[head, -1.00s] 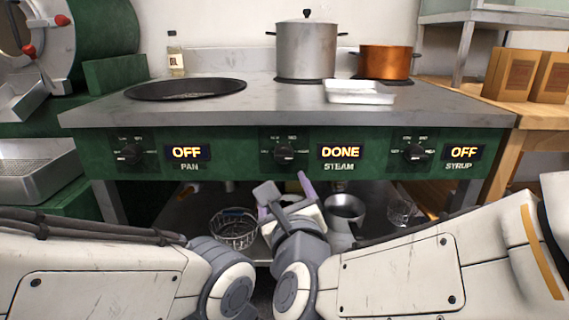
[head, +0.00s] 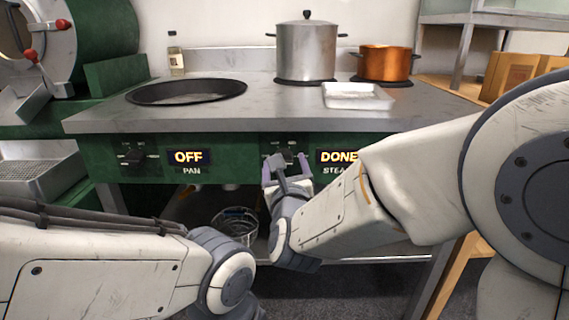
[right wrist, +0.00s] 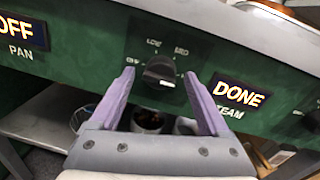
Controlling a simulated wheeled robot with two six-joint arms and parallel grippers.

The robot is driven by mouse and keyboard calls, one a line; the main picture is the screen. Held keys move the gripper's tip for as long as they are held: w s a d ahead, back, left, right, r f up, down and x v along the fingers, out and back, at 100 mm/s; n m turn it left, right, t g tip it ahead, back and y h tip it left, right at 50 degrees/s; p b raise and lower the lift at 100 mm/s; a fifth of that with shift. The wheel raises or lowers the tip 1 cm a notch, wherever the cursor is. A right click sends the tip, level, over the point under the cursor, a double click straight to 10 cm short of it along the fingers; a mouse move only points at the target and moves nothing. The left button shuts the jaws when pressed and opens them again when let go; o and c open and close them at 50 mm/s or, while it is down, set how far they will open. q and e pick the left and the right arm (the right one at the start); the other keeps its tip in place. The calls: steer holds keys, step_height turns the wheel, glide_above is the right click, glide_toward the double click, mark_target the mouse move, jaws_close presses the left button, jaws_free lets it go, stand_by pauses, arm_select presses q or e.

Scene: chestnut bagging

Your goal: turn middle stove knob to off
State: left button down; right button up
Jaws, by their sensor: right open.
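The middle stove knob (right wrist: 160,72) is black and round, on the green front panel beside the lit DONE display (right wrist: 241,95) labelled STEAM. LOW and MED marks stand above it; its exact pointer direction is hard to tell. In the head view the knob (head: 288,155) is partly hidden by my right gripper (head: 286,163). That gripper is open, with its two purple fingers just in front of the panel, one to each side of the knob in the picture. No contact is clear. My left arm (head: 120,270) is at lower left, its gripper not in view.
The pan knob (head: 132,156) and its OFF display (head: 188,158) are left of the middle knob. A steel pot (head: 306,52), copper pot (head: 384,63), white tray (head: 357,97) and round pan (head: 187,91) are on the stove top. A wire basket (head: 236,226) is below.

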steer(key=shift+w, duration=0.2)
steer(key=shift+c, duration=0.3)
jaws_close()
